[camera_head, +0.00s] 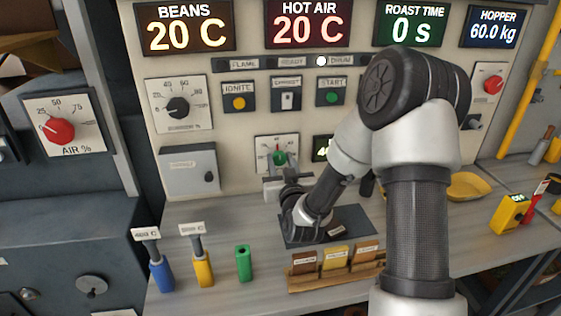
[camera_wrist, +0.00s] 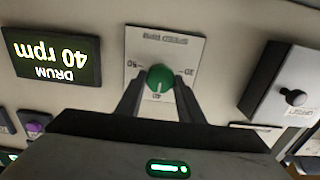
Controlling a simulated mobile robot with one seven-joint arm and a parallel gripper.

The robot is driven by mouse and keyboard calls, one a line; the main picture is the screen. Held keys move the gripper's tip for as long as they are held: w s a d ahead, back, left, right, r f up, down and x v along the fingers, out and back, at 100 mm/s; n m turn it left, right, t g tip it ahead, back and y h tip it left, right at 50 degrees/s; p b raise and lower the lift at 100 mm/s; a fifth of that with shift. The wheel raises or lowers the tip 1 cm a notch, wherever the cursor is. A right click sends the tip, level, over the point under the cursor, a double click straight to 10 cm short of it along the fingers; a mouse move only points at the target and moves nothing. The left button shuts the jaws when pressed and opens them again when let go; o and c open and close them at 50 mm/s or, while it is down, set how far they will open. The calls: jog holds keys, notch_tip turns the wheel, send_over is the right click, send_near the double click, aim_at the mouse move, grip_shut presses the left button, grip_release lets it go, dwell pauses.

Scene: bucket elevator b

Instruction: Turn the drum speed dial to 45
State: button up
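The green drum speed dial (camera_head: 279,158) is on a small white scale plate on the panel, partly behind my gripper (camera_head: 283,176) in the head view. The wrist view is upside down. There the dial (camera_wrist: 160,78) sits between the two fingertips of my gripper (camera_wrist: 160,83), with its white mark toward the 40 label. The fingertips are at the dial's two sides; I cannot tell whether they touch it. The drum display (camera_wrist: 52,57) reads 40 rpm. In the head view my arm hides most of this display (camera_head: 320,149).
A grey box (camera_head: 190,170) stands out from the panel left of the dial. On the counter below are blue, yellow and green holders (camera_head: 243,263) and a wooden tray (camera_head: 330,282) of labelled samples. A dark pad (camera_head: 355,222) lies under my wrist.

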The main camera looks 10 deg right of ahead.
jog(key=shift+m+b, duration=0.3)
jog(key=shift+b, duration=0.25)
jog(key=m+b, duration=0.3)
jog(key=b, duration=0.1)
jog(key=shift+f+m, duration=0.15)
jog(key=shift+m, duration=0.25)
jog(key=m+b, duration=0.3)
jog(key=m, duration=0.2)
jog(key=shift+d+b, duration=0.15)
jog(key=shift+b, duration=0.15)
jog(key=shift+m, duration=0.3)
jog(key=o, duration=1)
